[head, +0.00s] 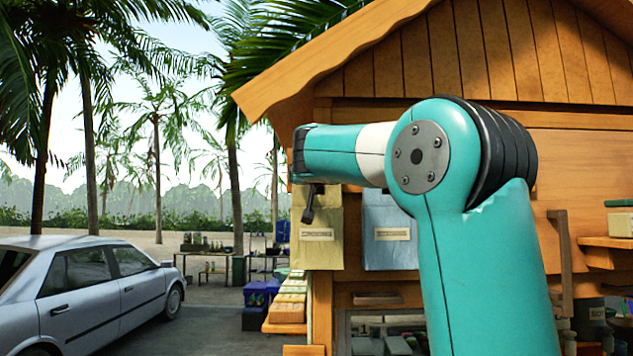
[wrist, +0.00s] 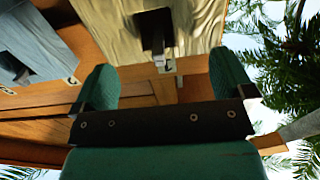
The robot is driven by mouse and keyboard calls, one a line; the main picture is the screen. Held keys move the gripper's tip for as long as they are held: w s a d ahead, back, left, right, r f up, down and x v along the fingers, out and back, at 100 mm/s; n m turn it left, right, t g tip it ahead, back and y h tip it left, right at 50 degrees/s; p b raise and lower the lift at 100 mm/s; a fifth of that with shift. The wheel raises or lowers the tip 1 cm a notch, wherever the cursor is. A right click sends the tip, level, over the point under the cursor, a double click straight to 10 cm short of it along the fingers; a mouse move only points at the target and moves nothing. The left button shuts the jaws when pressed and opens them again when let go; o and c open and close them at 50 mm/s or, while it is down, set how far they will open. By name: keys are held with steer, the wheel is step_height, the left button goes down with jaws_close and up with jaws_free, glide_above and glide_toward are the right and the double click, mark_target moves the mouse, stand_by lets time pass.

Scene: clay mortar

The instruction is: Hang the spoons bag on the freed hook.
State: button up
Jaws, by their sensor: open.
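A pale yellow bag (head: 317,252) with a small label hangs on the front of the wooden stall. A grey-blue bag (head: 390,250) with a similar label hangs to its right. I cannot read either label, so I cannot tell which is the spoons bag. In the wrist view, the yellow bag (wrist: 200,28) has a dark slot with a hook (wrist: 157,42) showing through it, and the blue bag (wrist: 35,45) is at the left. My gripper (wrist: 165,80) is open and empty, its fingers apart, close to the yellow bag's slotted end. No free hook is clearly visible.
The wooden stall (head: 480,70) fills the right side under an overhanging roof. A ledge with stacked goods (head: 288,300) stands below the yellow bag. A silver car (head: 85,295) is at the left, with open ground beyond it. My arm hides part of the stall front.

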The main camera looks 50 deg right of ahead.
steer(key=b+v, duration=0.5)
steer(key=v, duration=0.7)
steer(key=shift+a, duration=0.15)
steer(key=shift+s, duration=0.1)
